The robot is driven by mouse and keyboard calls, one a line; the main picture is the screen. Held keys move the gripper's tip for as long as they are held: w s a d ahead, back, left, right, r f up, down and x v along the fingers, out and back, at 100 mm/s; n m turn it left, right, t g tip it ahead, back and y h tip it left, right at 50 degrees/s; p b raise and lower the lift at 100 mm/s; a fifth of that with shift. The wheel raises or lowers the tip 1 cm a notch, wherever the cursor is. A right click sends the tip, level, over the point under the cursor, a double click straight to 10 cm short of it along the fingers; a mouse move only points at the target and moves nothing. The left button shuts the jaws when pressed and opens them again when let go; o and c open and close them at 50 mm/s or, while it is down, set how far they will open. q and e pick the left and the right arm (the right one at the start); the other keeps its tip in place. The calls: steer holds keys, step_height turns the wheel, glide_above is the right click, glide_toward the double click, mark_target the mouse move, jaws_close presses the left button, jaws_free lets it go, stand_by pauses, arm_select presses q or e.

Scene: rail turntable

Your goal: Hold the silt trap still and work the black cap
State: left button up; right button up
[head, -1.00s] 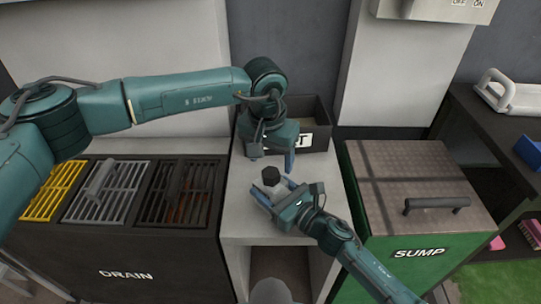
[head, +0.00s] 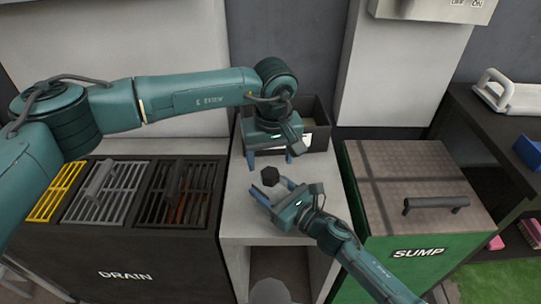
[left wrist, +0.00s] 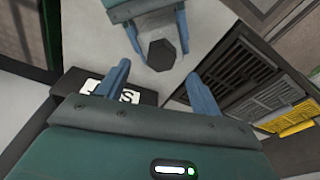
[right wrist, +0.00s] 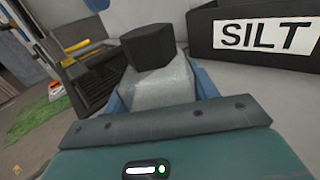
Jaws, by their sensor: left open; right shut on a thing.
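The silt trap shows in the right wrist view as a pale grey, cloudy body (right wrist: 158,88) with a black faceted cap (right wrist: 150,47) on top. My right gripper (head: 273,189) is shut on the body, below the cap, over the light grey bench. The cap also shows in the head view (head: 270,175) and in the left wrist view (left wrist: 161,54). My left gripper (head: 269,160) is open and empty on the far side of the cap, fingers apart. In the left wrist view the cap lies beyond the left fingertips (left wrist: 157,73), roughly between them, not gripped.
A black bin (head: 318,140) labelled SILT stands behind the grippers. A dark DRAIN cabinet (head: 110,255) with grates is at the left. A green SUMP box (head: 420,270) with a handled lid (head: 395,180) is at the right. The bench front (head: 250,228) is clear.

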mark_target(270, 173)
arm_select(q)
steer(key=shift+f, duration=2)
steer(key=shift+c, duration=0.5)
steer(key=c, duration=1.2)
steer(key=shift+o, duration=0.2)
steer(key=m, duration=0.6)
steer(key=shift+a+h, duration=0.1)
steer(key=shift+h, duration=0.3)
steer(key=m, duration=0.6)
steer(key=shift+h, duration=0.3)
